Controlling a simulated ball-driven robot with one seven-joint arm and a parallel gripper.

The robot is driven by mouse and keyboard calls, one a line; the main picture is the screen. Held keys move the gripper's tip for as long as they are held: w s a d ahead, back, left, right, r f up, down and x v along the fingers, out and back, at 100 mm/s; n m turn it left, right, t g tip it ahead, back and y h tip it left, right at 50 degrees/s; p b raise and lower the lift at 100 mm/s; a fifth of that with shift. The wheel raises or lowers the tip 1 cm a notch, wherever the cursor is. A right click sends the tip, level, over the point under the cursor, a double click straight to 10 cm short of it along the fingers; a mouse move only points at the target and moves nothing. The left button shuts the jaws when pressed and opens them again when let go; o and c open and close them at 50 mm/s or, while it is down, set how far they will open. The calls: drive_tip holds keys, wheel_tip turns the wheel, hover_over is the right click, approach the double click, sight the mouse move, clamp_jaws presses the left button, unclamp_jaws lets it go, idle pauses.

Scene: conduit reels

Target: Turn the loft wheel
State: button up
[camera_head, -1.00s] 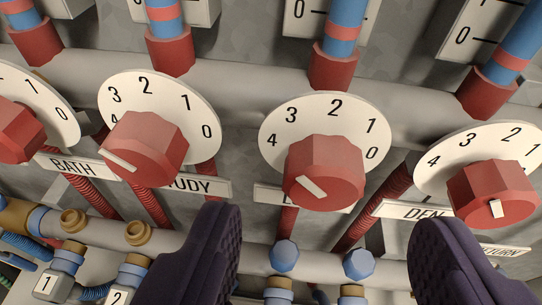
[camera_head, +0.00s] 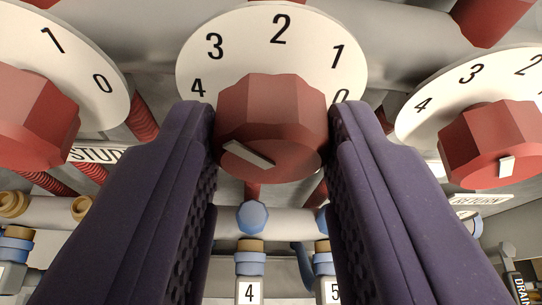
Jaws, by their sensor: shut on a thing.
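A red faceted wheel (camera_head: 272,125) sits in the middle of the head camera view, in front of a white dial plate (camera_head: 240,45) numbered 4, 3, 2, 1, 0 from left to right. A slanted white mark shows on the left part of its front face. My gripper (camera_head: 272,132) is shut on this wheel, with one dark purple finger against its left side and the other against its right. The wheel's name label is hidden, so I cannot read whether it is the loft wheel. The 0 is partly covered by the right finger.
Another red wheel (camera_head: 35,120) stands close at left above a STUDY label (camera_head: 95,154), and another (camera_head: 490,145) close at right. Below are blue-collared outlets tagged 4 (camera_head: 249,291) and 5 (camera_head: 333,291). A grey pipe runs behind the dials.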

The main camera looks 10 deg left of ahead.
drive_tip(key=m, duration=0.1)
drive_tip(key=m+y, duration=0.1)
drive_tip(key=m+y+p, duration=0.1)
drive_tip(key=shift+d+g, duration=0.25)
drive_tip(key=shift+g, duration=0.05)
drive_tip(key=shift+w+d+f+m+y, duration=0.1)
drive_tip(key=shift+m+y, duration=0.35)
drive_tip(key=shift+m, duration=0.3)
drive_tip(key=shift+f+m+y, duration=0.1)
drive_tip(key=shift+m+y, duration=0.35)
drive_tip(key=shift+m, duration=0.3)
drive_tip(key=shift+r, duration=0.1)
drive_tip(key=o, duration=1)
drive_tip(key=shift+o, duration=0.2)
drive_tip(key=p+v, duration=0.2)
drive_tip(key=v, duration=0.5)
drive_tip(key=shift+s+d+p, duration=0.2)
drive_tip(key=shift+s+p, duration=0.1)
drive_tip(key=shift+p, duration=0.1)
